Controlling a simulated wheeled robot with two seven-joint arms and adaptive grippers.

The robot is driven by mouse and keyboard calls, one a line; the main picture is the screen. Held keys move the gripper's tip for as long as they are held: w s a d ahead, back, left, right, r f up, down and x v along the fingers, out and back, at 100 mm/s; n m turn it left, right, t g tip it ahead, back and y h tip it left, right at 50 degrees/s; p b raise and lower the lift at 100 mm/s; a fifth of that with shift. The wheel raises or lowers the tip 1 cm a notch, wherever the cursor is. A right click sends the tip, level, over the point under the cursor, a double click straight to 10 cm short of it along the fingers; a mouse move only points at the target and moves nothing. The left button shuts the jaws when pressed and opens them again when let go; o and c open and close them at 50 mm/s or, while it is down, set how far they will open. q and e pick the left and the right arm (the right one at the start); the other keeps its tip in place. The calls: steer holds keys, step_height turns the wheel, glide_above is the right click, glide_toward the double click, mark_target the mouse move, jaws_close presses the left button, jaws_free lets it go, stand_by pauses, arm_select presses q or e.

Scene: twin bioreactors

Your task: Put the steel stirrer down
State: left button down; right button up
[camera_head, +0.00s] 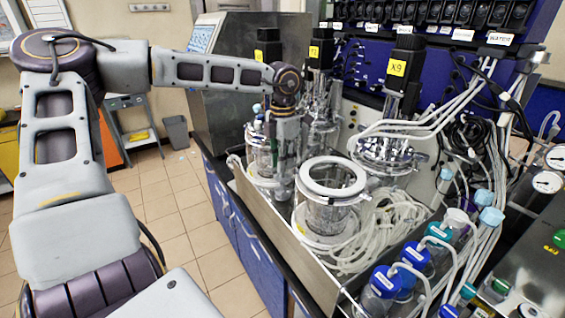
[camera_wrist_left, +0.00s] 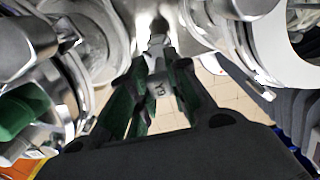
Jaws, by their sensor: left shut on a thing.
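My left gripper (camera_head: 284,185) reaches down between the glass vessels, fingers pointing down. In the left wrist view my green-padded fingers (camera_wrist_left: 157,95) are shut on a narrow grey metal piece, the steel stirrer (camera_wrist_left: 161,88), with small dark lettering on it. Its far end runs up between shiny vessel parts. In the head view the stirrer is hard to tell from the gripper and the glass. An open glass vessel (camera_head: 328,215) with a white ring rim stands just right of the gripper. My right gripper is not in view.
A lidded vessel with a black X9 motor (camera_head: 404,65) stands behind right, another vessel (camera_head: 262,150) behind left. Coiled pale tubing (camera_head: 390,228) lies right of the open vessel. Blue-capped bottles (camera_head: 385,282) stand in front. The steel tray wall (camera_head: 275,225) borders the left.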

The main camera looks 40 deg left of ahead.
arm_select(q)
steer(key=shift+f, duration=0.7)
steer(key=c, duration=1.7)
jaws_free()
steer(key=o, duration=0.4)
steer(key=shift+c, duration=0.2)
